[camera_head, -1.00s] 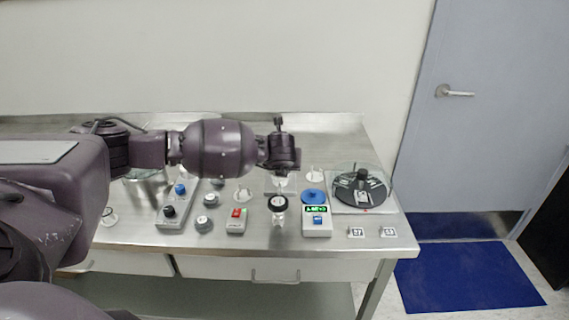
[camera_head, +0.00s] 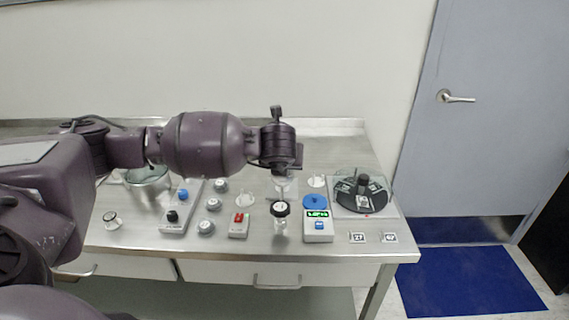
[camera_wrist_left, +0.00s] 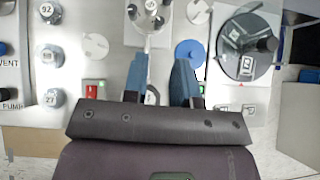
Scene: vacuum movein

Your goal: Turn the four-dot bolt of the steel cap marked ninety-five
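Three grey steel caps stand in a column left of centre on the bench: a back one (camera_head: 221,186), a middle one (camera_head: 213,204) and a front one (camera_head: 206,227). In the left wrist view they line the left side. One label there reads about 92 (camera_wrist_left: 47,10), another about 27 (camera_wrist_left: 52,98); the label of the middle cap (camera_wrist_left: 51,56) is unclear. I cannot make out dots on any bolt. My left gripper (camera_wrist_left: 160,72) is open, its blue fingers apart, above the bench right of the caps. It touches no cap. My right gripper is not in view.
A black-lidded jar (camera_head: 281,212), a scale with a blue pan (camera_head: 316,203) and a covered dark carousel (camera_head: 362,192) stand to the right. A red-switch box (camera_head: 239,225) and a two-knob control box (camera_head: 181,208) flank the caps. Number cards lie at the front right.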

